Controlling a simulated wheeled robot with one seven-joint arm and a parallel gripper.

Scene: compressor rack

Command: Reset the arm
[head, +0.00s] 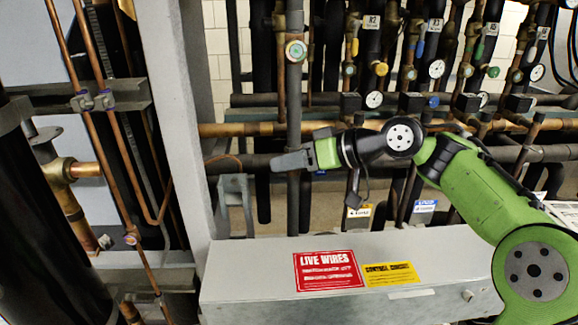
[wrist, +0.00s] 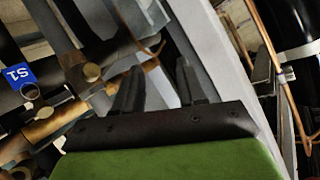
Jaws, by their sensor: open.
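My green arm (head: 470,185) reaches in from the right in the head view, above the grey box. My gripper (head: 285,161) points left, in front of the dark vertical pipes. In the wrist view my gripper (wrist: 158,88) shows two dark fingers standing apart, with nothing held between them. Behind the fingers are a grey post and a copper-coloured pipe. I cannot tell how far the fingertips are from the pipes.
A grey box (head: 230,275) with a red "LIVE WIRES" label (head: 328,271) and a yellow label (head: 390,273) lies below the arm. A pale upright post (head: 178,120) stands left of my gripper. Pipes, gauges and valves fill the back. A blue S1 tag (wrist: 17,77) shows in the wrist view.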

